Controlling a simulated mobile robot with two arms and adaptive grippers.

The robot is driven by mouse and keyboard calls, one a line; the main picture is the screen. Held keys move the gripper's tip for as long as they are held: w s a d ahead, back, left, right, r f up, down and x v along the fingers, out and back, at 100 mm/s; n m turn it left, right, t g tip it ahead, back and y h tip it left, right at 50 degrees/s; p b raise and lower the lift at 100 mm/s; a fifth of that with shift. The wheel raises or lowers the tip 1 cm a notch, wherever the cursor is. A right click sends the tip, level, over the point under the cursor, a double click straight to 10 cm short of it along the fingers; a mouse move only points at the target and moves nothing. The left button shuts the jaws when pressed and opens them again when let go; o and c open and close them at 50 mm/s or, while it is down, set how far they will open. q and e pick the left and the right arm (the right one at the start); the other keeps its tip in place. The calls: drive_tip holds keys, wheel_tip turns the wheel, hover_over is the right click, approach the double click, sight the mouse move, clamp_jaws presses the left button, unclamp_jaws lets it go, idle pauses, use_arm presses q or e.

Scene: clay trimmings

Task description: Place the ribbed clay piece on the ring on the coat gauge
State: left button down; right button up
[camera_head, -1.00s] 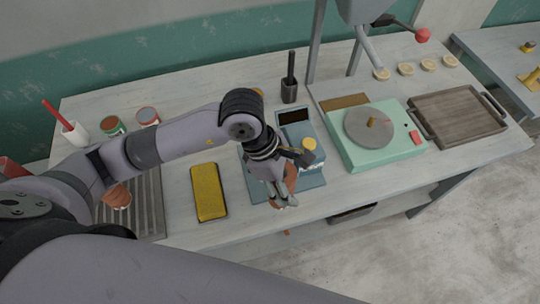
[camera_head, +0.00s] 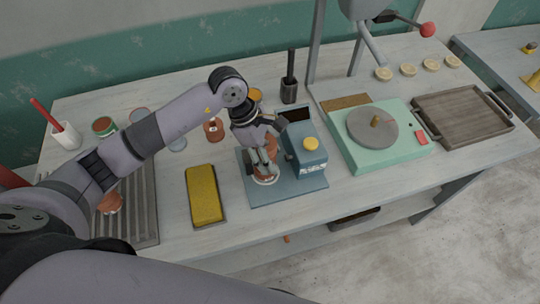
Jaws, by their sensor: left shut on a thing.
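My left gripper (camera_head: 264,170) points down over the left part of the plate. It is shut on the orange-brown ribbed clay piece (camera_head: 272,149), which the fingers partly hide. A pale ring (camera_head: 266,181) shows just under the fingertips on the plate. I cannot tell whether the clay piece touches the ring. My right gripper is not in view.
A yellow block (camera_head: 204,195) lies left of the gauge, and a terracotta pot (camera_head: 213,130) stands behind it. A green machine with a grey disc (camera_head: 372,130) is to the right, beside a wooden tray (camera_head: 461,117). A dark holder (camera_head: 289,91) stands behind the gauge.

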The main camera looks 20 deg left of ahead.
use_arm(q)
drive_tip(key=shift+r, duration=0.1)
drive_tip(key=c, duration=1.2)
unclamp_jaws()
drive_tip(key=shift+c, duration=0.2)
drive_tip(key=o, duration=0.5)
drive_tip(key=shift+r, duration=0.1)
drive_tip(key=shift+a+r, duration=0.25)
drive_tip(key=b+v, duration=0.3)
drive_tip(key=v, duration=0.8)
drive_tip(key=shift+s+d+r, duration=0.1)
drive_tip(key=shift+r, duration=0.05)
